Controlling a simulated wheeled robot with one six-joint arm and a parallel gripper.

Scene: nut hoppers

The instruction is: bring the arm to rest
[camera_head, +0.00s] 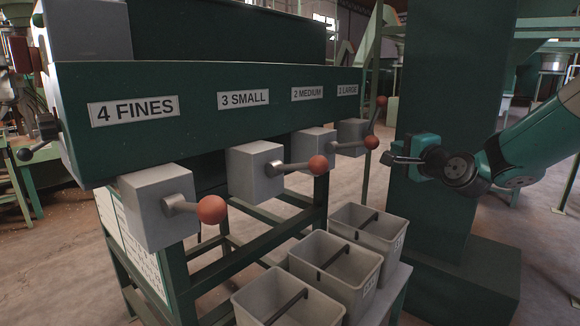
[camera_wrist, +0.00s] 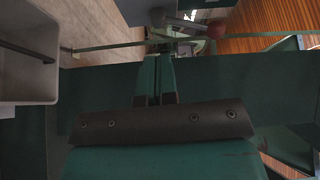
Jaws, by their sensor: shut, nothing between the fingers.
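My gripper (camera_head: 390,158) is shut and empty. It is at the right of the head view, at the end of my teal arm, which reaches in from the right edge. The gripper points left and is in front of a dark green post. It is apart from the nearest lever knob (camera_head: 371,143), with a gap between them. In the wrist view the closed fingers (camera_wrist: 155,80) show at the middle, with nothing between them.
A green hopper unit (camera_head: 200,90) with labels from FINES to LARGE carries grey boxes with red-knobbed levers. Grey bins (camera_head: 338,268) with dark handles stand on a low stand below. The dark green post (camera_head: 450,90) rises behind my gripper. Open floor shows at the right.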

